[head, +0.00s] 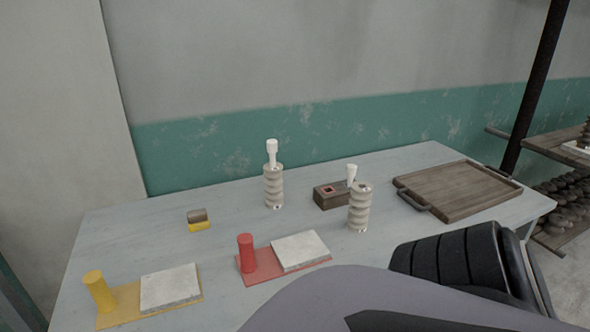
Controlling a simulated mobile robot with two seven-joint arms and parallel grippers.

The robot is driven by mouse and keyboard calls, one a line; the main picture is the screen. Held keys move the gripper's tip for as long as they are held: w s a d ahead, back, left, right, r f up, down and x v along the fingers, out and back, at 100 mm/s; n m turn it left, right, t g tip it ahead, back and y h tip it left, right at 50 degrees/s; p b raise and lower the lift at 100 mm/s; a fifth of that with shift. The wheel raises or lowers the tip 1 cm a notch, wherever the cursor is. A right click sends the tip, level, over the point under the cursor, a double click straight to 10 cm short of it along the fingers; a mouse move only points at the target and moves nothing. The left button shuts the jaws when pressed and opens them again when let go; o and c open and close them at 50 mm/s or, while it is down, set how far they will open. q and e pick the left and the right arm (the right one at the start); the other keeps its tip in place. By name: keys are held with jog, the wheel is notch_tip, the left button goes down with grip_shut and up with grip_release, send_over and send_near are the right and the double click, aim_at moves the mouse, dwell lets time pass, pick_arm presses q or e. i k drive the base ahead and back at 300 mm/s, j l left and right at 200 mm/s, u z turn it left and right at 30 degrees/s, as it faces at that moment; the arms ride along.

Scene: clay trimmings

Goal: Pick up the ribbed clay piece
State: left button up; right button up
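Two upright ribbed, grey-beige clay-like pieces stand on the table; I cannot tell which one the task means. The left ribbed piece (273,187) has a white peg-like part (272,152) rising from its top. The right ribbed piece (359,208) stands nearer the front, just in front of a dark block. Neither gripper is in view. A grey and black part of my arm fills the lower right, apart from both pieces in the picture.
The dark block (329,199) has a reddish opening and a white peg (351,174) at its right end. A wooden tray (458,190) lies at the right. Red (262,271) and yellow (127,303) boards with posts and pale slabs lie in front. A small brown-yellow block (199,219) sits left.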

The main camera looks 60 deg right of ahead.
aim_at(361, 191)
jog(key=k+z, duration=0.15)
jog(key=z, duration=2.2)
jog(key=l, duration=0.35)
jog(key=i+l, duration=0.15)
jog(key=l, duration=0.2)
